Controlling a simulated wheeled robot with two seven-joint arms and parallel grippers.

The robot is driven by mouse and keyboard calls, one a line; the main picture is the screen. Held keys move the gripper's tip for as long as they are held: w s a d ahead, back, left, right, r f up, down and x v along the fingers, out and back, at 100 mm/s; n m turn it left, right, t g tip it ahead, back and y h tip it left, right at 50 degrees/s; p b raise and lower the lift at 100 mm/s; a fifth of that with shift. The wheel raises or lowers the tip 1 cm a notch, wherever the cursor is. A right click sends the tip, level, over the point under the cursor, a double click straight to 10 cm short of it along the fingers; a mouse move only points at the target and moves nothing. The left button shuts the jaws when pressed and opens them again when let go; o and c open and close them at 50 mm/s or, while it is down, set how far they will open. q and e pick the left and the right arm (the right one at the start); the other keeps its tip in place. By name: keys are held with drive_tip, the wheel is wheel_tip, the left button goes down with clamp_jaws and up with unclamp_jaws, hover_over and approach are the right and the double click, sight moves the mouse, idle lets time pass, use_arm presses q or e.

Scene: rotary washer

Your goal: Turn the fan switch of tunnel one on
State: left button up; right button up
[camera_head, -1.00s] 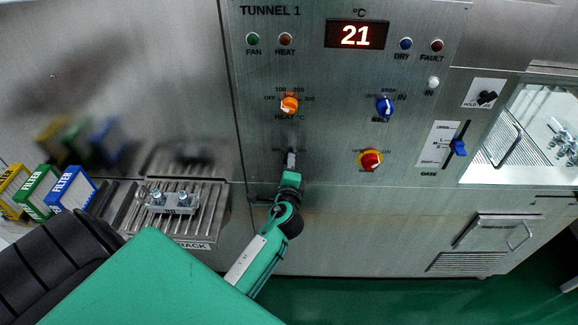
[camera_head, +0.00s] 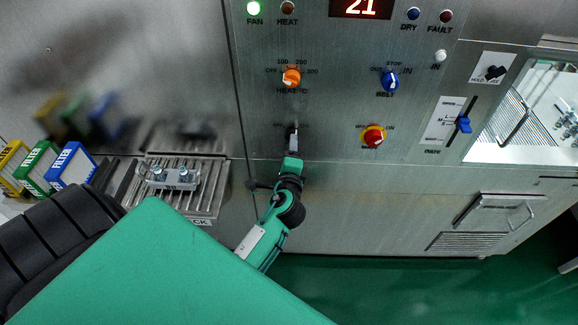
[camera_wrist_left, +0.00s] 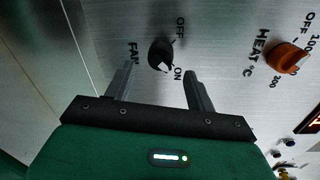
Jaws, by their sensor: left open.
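The black fan switch (camera_wrist_left: 160,55) is on the steel panel in the left wrist view, with OFF above it and ON below right. Its pale mark points toward the ON side. In the head view my gripper hides it. My left gripper (camera_wrist_left: 158,70) is open, its two fingers spread on either side of the switch; contact cannot be told. In the head view the left gripper (camera_head: 292,140) is at the panel below the heat knob. My right gripper is not in view.
The orange heat knob (camera_head: 291,77) is above my gripper, and it shows right of the fan switch in the wrist view (camera_wrist_left: 288,57). A blue belt knob (camera_head: 390,80) and a red-yellow knob (camera_head: 373,136) are to the right. A rack (camera_head: 205,180) stands left.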

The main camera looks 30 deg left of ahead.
use_arm(q)
drive_tip(key=b+v, duration=0.3)
drive_tip(key=v, duration=0.7)
drive_tip(key=d+f+g+h, duration=0.1)
drive_tip(key=d+f+h, duration=0.2)
drive_tip(key=f, duration=0.8)
drive_tip(key=d+f+g+h, duration=0.2)
drive_tip(key=f, duration=0.9)
drive_tip(key=s+d+f+n+g+h, duration=0.1)
drive_tip(key=s+f+g, duration=0.15)
drive_tip(key=f, duration=0.65)
drive_tip(key=s+d+f+n+g+h, duration=0.15)
drive_tip(key=s+f, duration=0.25)
drive_tip(key=f, duration=0.4)
drive_tip(key=s+f+n+g+h, duration=0.1)
drive_tip(key=s+f+n+g, duration=0.2)
drive_tip(key=s+f, duration=1)
drive_tip(key=s+a+f+n+g, duration=0.1)
drive_tip(key=s+a+f+n, duration=0.1)
drive_tip(key=s+f, duration=0.3)
drive_tip(key=s+a+f+n+g, duration=0.2)
drive_tip(key=s+a+f+n, duration=0.1)
drive_tip(key=s, duration=1.1)
wheel_tip(320, 180, down, 3)
drive_tip(key=shift+r+n+g+h, duration=0.1)
drive_tip(key=shift+n+g+h, duration=0.25)
drive_tip(key=shift+n, duration=0.3)
